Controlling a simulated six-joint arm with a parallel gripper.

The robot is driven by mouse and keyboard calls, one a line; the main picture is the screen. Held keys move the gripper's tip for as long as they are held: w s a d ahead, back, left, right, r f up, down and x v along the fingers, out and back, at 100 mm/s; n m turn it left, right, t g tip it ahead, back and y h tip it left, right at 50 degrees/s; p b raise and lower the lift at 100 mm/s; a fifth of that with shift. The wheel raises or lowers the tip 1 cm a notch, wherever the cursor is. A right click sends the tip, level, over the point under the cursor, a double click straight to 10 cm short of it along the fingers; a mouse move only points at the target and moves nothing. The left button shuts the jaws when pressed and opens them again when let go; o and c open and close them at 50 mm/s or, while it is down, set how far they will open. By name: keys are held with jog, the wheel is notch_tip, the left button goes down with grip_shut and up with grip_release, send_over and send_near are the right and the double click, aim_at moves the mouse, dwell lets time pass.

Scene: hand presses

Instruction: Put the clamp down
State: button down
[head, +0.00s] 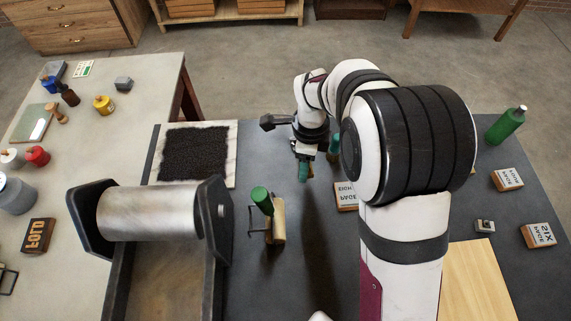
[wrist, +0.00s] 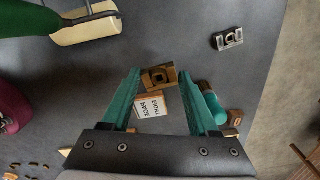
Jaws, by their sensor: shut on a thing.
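The clamp (wrist: 158,78), a small brass-coloured block with a round opening, sits between the fingertips in the wrist view. My gripper (wrist: 160,75) has its two teal fingers shut on it. In the head view my gripper (head: 304,170) points down over the dark bench top, left of my large arm joint. The clamp cannot be made out clearly there. In the wrist view the clamp appears above the bench, just beyond a block lettered "EIGHT PAGE" (wrist: 152,112). I cannot tell the exact height.
A hand roller with a green handle (head: 262,201) lies left of my gripper. A similar grey metal piece (wrist: 228,39) lies on the bench. A teal-handled tool (wrist: 214,106) is beside my finger. The press (head: 150,214) and inked slab (head: 194,152) stand left. Bench between roller and gripper is bare.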

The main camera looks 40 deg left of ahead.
jog(key=w+d+r+m, duration=0.2)
jog(key=w+d+m, duration=0.1)
jog(key=d, duration=0.7)
jog(key=w+d+r+m, duration=0.1)
jog(key=w+d+m, duration=0.15)
jog(key=d, duration=0.75)
jog(key=w+d+r+m, duration=0.2)
jog(key=d+m, duration=0.1)
jog(key=d, duration=0.7)
jog(key=s+d+m, duration=0.5)
jog(key=s+d, duration=0.2)
jog(key=d, duration=0.4)
jog(key=s+d+m, duration=0.6)
jog(key=s+d, duration=0.1)
jog(key=d, duration=0.4)
send_over(465, 299)
notch_tip(465, 299, down, 8)
jog(key=shift+r, duration=0.25)
jog(key=shift+f, duration=1.9)
